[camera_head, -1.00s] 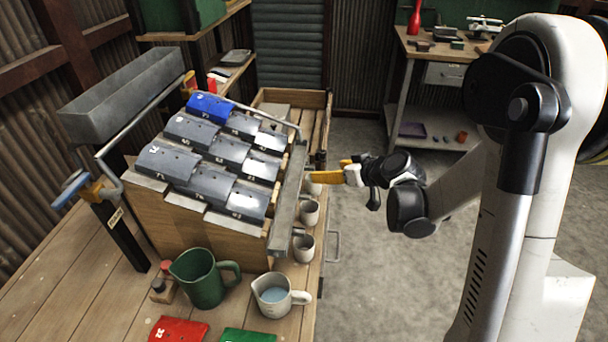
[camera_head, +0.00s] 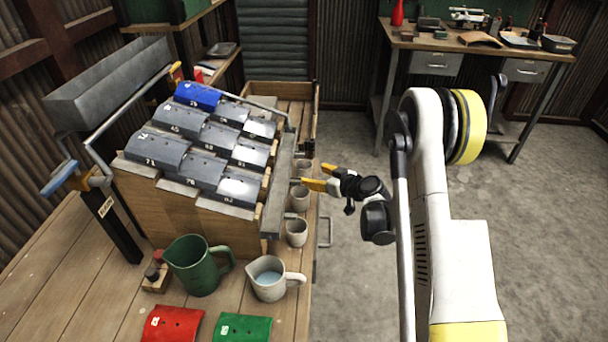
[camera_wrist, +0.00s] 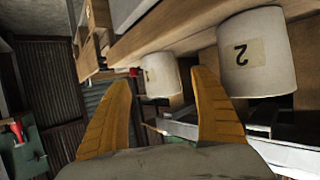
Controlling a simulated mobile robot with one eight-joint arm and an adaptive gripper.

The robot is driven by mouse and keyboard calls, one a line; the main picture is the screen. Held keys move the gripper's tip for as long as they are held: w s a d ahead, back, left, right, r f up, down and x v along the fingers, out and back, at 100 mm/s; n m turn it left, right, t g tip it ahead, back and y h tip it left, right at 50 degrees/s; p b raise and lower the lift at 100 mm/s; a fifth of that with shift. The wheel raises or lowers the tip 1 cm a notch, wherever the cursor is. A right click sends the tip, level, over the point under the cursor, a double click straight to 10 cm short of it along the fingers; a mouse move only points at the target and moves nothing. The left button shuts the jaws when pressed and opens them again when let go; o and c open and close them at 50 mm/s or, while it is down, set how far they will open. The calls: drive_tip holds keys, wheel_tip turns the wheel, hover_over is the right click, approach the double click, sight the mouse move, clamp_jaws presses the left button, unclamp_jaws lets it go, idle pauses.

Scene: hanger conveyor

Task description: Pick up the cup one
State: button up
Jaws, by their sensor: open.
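Several small pale cups stand in a row along the right side of the wooden bench: a far cup (camera_head: 304,166), a middle cup (camera_head: 300,199) and a near cup (camera_head: 297,233). In the wrist view, a cup labelled 2 (camera_wrist: 262,52) is close at the upper right, outside the fingers. A farther cup (camera_wrist: 162,72) shows between the two fingertips; its label is not readable. My gripper (camera_head: 318,177), with yellow fingers, is open and empty at the bench edge, beside the far and middle cups. It also spans the wrist view (camera_wrist: 162,82).
A green pitcher (camera_head: 199,265) and a pale jug of bluish liquid (camera_head: 268,279) stand nearer on the bench. A sloped rack of numbered grey covers (camera_head: 205,150) is left of the cups. Red (camera_head: 172,323) and green (camera_head: 243,328) plates lie in front. Floor is open at right.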

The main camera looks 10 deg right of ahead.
sight(309, 174)
drive_tip(key=b+x, duration=0.1)
drive_tip(key=x, duration=0.4)
drive_tip(key=shift+w+a+f+b, duration=0.1)
drive_tip(key=shift+w+f+b, duration=0.05)
drive_tip(key=shift+b, duration=0.25)
drive_tip(key=c, duration=1.4)
